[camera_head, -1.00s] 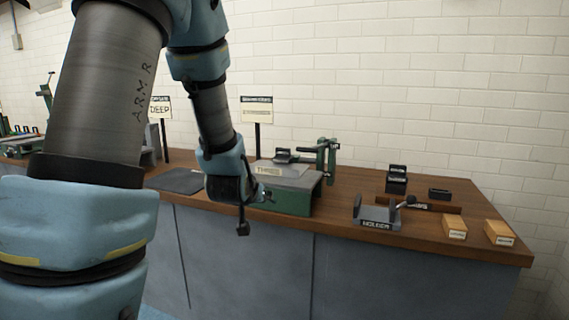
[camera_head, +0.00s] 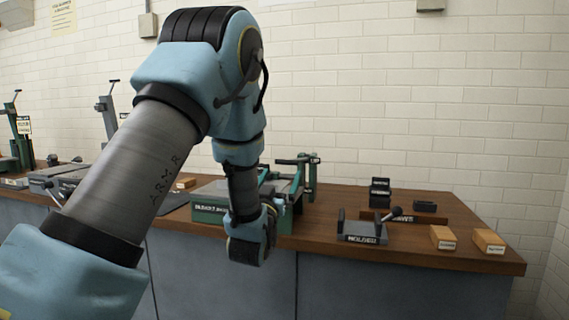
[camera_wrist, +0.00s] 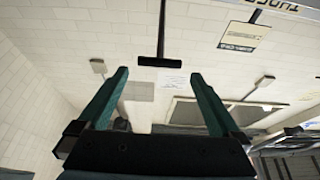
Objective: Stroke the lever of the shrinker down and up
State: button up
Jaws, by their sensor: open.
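No label I can read names the shrinker. Two upright machines with levers stand at the left of the head view: a green one (camera_head: 17,140) and a grey one (camera_head: 108,112) on a grey base. My gripper (camera_wrist: 160,76) is open, with its two green fingers apart and nothing between them in the wrist view. A black T-shaped bar (camera_wrist: 161,45) shows beyond the fingertips; I cannot tell if it is a lever. In the head view my arm's end hangs in front of the bench, and its fingers cannot be made out.
A wooden-topped bench (camera_head: 470,235) runs along the white brick wall. A green machine (camera_head: 209,213) sits behind my arm's end. A grey labelled holder (camera_head: 362,231) and two wooden blocks (camera_head: 443,238) (camera_head: 488,241) stand to the right. My arm hides part of the bench.

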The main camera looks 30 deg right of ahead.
aim_at(286, 164)
jog(key=p+x, duration=0.1)
jog(key=x, duration=0.5)
jog(key=shift+w+d, duration=0.25)
grip_shut()
dwell(0.6)
